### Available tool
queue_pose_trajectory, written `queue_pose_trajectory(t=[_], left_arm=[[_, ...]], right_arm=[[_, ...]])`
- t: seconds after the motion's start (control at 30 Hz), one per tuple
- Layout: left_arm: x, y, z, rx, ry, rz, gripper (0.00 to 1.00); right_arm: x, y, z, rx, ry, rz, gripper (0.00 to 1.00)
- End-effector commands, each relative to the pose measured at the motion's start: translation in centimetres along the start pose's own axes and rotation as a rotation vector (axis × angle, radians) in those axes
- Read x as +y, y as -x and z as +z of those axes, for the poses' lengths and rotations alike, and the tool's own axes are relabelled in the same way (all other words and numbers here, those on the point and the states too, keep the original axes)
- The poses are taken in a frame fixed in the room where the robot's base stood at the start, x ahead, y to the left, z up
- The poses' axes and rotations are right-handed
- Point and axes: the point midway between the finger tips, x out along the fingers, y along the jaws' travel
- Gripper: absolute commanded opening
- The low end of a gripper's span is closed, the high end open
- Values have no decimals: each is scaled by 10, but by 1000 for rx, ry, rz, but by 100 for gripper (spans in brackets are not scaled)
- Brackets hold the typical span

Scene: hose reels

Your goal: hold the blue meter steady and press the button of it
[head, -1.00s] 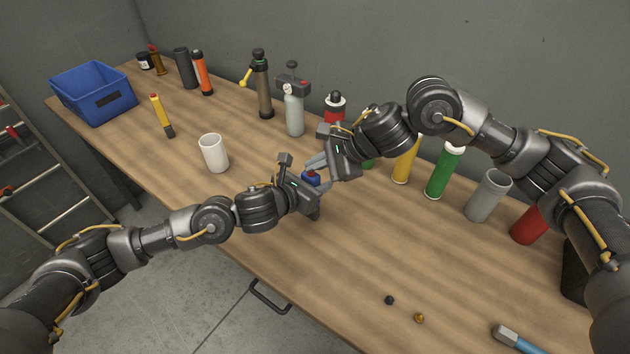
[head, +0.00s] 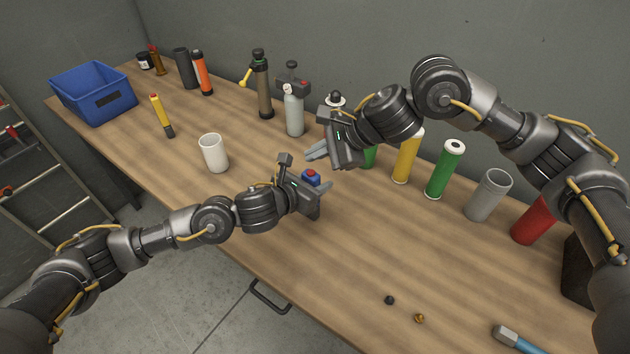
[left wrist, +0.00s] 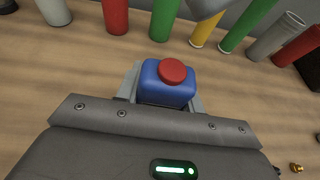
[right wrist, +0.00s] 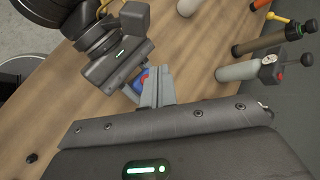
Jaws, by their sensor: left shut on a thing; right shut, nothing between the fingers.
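The blue meter (head: 311,178) is a small blue block with a red round button on top. In the left wrist view the meter (left wrist: 166,92) sits between my left fingers, with its red button (left wrist: 172,71) facing up. My left gripper (head: 318,184) is shut on the meter. My right gripper (head: 315,152) is shut and empty, above and behind the meter in the head view, apart from it. In the right wrist view my right fingers (right wrist: 158,88) partly cover the meter (right wrist: 140,80). Whether the button is pressed in cannot be told.
A white cup (head: 213,153) stands to the left. Green (head: 444,170), yellow (head: 406,160) and grey (head: 488,196) cylinders stand along the back right. A grey bottle (head: 294,112) stands behind. A blue bin (head: 92,93) is at the far left. The front middle of the table is mostly clear.

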Motion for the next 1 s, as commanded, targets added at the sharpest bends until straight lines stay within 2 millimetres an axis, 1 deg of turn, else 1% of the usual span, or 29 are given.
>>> queue_pose_trajectory(t=[0.2,0.33,0.5,0.77,0.8,1.0], left_arm=[[0,0,0,0,0,0,13],[0,0,0,0,0,0,13],[0,0,0,0,0,0,13],[0,0,0,0,0,0,13],[0,0,0,0,0,0,39],[0,0,0,0,0,0,63]], right_arm=[[-12,17,12,-1,2,-1,0],[-18,24,18,-2,1,0,0],[-20,27,20,-1,0,1,0],[-20,27,20,-1,0,1,0],[-20,27,20,-1,0,1,0],[-20,27,20,-1,0,1,0]])
